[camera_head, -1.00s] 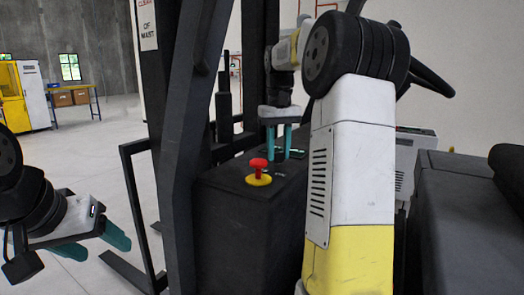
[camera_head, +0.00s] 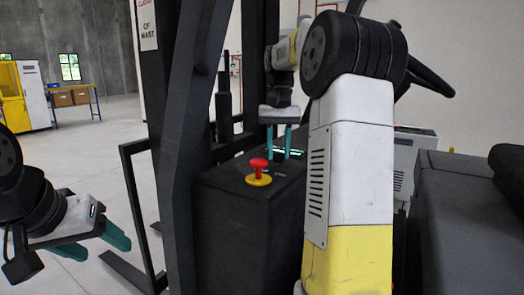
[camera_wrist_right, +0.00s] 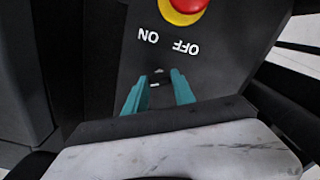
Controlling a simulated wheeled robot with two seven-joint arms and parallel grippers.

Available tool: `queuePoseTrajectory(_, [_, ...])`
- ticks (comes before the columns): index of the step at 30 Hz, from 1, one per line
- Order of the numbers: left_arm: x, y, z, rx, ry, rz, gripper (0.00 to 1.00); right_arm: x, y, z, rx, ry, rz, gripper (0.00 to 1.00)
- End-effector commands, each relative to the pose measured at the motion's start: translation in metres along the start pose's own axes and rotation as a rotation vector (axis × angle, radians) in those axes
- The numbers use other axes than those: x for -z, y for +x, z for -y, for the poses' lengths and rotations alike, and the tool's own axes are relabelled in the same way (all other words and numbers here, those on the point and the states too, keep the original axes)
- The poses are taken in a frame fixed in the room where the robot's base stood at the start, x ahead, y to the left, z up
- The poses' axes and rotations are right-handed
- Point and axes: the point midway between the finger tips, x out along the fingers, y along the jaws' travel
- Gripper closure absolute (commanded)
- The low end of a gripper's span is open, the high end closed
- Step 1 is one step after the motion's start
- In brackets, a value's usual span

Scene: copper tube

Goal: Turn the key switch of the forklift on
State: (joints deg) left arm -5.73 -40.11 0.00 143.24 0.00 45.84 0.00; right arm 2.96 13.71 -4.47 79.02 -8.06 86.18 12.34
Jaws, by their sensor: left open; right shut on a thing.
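The forklift's black console (camera_head: 232,215) carries the key switch panel, with OFF and ON lettering (camera_wrist_right: 168,42) seen upside down in the right wrist view. My right gripper (camera_head: 279,154) points down at the console top behind the red button. In the right wrist view its teal fingers (camera_wrist_right: 158,80) reach the panel on the ON and OFF side. The jaws are shut on the key switch, which is mostly hidden; only small light marks show between the fingers. Its turned position cannot be told. My left gripper (camera_head: 98,238) is open and empty at the lower left, away from the console.
A red emergency button on a yellow base (camera_head: 258,173) stands on the console close to my right gripper. The dark mast (camera_head: 180,130) rises left of the console. A dark seat (camera_head: 465,215) is at the right. Open floor lies at the left.

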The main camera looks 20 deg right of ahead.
Motion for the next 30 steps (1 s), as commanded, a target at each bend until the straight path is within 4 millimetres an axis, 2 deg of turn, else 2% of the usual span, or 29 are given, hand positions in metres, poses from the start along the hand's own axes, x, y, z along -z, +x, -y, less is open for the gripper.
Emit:
queuePoseTrajectory(2, [0.000,0.000,0.000,0.000,0.000,0.000,0.38,0.000,-0.001,0.000,0.001,0.001,-0.002,1.00])
queuePoseTrajectory(3, [0.000,0.000,0.000,0.000,0.000,0.000,0.38,0.000,-0.001,0.000,0.001,0.001,-0.002,0.65])
queuePoseTrajectory(6, [0.000,0.000,0.000,0.000,0.000,0.000,0.38,0.000,-0.001,0.000,0.001,0.001,-0.002,0.47])
queuePoseTrajectory(17, [0.000,0.000,0.000,0.000,0.000,0.000,0.38,0.000,-0.004,0.000,0.000,0.000,-0.001,0.47])
queuePoseTrajectory(30, [0.000,0.000,0.000,0.000,0.000,0.000,0.38,0.001,-0.069,0.000,0.001,0.000,-0.003,0.47])
